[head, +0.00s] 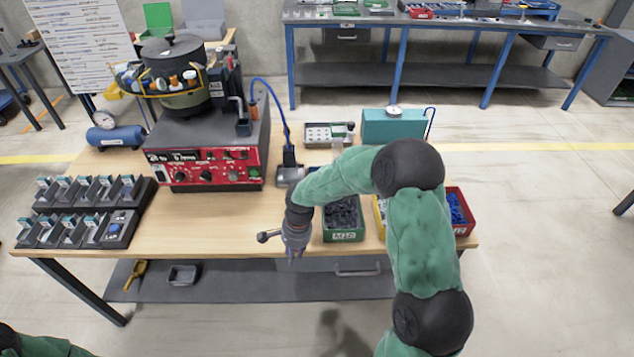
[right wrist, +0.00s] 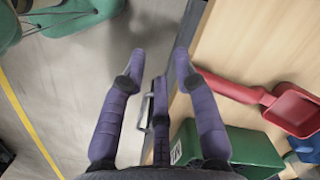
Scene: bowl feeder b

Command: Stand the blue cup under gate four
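I cannot pick out a blue cup for certain in either view. The gates appear to be the two rows of small dark stations with pale blue labels (head: 75,207) at the left of the table; I cannot read which is four. My right gripper (head: 293,250) hangs at the table's front edge, far right of these stations. In the right wrist view its purple fingers (right wrist: 160,62) are spread apart with nothing between them. A green sleeve at the lower left corner of the head view is my left arm; its gripper is outside the picture.
The bowl feeder (head: 178,85) stands on its red-fronted control unit (head: 205,168). A green bin (head: 343,237) sits right of my gripper, with a red bin (head: 470,232) farther right. A red scoop (right wrist: 292,108) lies on the table. Bare wood shows between stations and green bin.

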